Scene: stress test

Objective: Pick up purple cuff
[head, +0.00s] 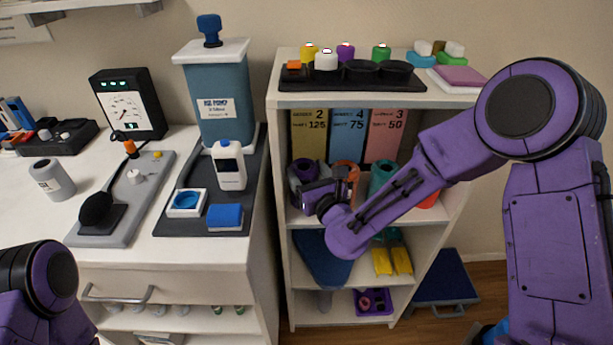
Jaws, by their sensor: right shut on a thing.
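The purple cuff (300,170) is a dark purple ring at the left of the upper shelf of the white bookcase-like unit. My right gripper (308,194) reaches in from the right and is shut on the cuff, at its near right side. The gripper covers part of the cuff, and I cannot tell whether the cuff still touches the shelf. My left gripper is out of view; only part of my left arm shows at the lower left.
An orange cuff (346,170) and a teal cuff (381,178) stand close to the right on the same shelf, in front of coloured cards (347,133). The shelf unit's left side wall (278,170) is close by. A black tray (330,84) with coloured caps is on top.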

